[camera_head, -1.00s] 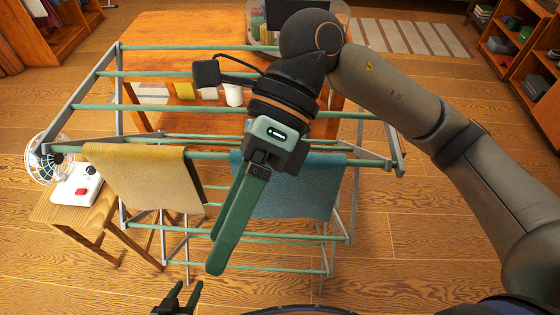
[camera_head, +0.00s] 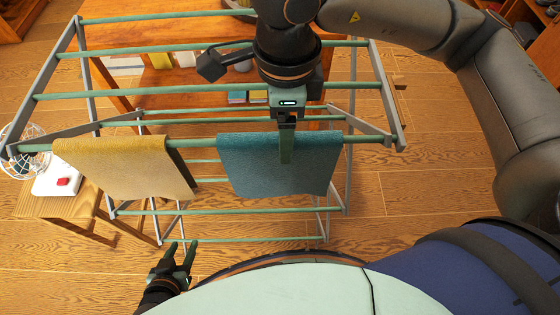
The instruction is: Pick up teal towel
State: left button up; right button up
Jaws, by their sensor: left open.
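The teal towel (camera_head: 250,170) hangs over the front rail of the drying rack (camera_head: 90,144), in the middle of the view. My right gripper (camera_head: 286,160) comes down from above at the towel's top fold. Its green fingers are seen edge-on, with one in front of the towel's front face. Whether the other is behind the cloth, and whether they pinch it, is hidden. My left gripper (camera_head: 181,247) is low at the bottom left, its fingers apart and empty, well away from the towel.
A yellow towel (camera_head: 125,168) hangs on the same rail to the left. A wooden stool (camera_head: 45,205) with a white box with a red button (camera_head: 58,180) and a fan (camera_head: 22,155) stand at the left. A wooden table (camera_head: 190,30) is behind the rack.

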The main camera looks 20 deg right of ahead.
aim_at(280, 168)
jog(key=shift+a+f+p, duration=0.2)
jog(key=shift+f+p, duration=0.05)
jog(key=shift+f, duration=1.1)
jog(key=shift+a+f+p, duration=0.15)
jog(key=shift+f+p, duration=0.1)
jog(key=shift+f, duration=1.1)
grip_shut()
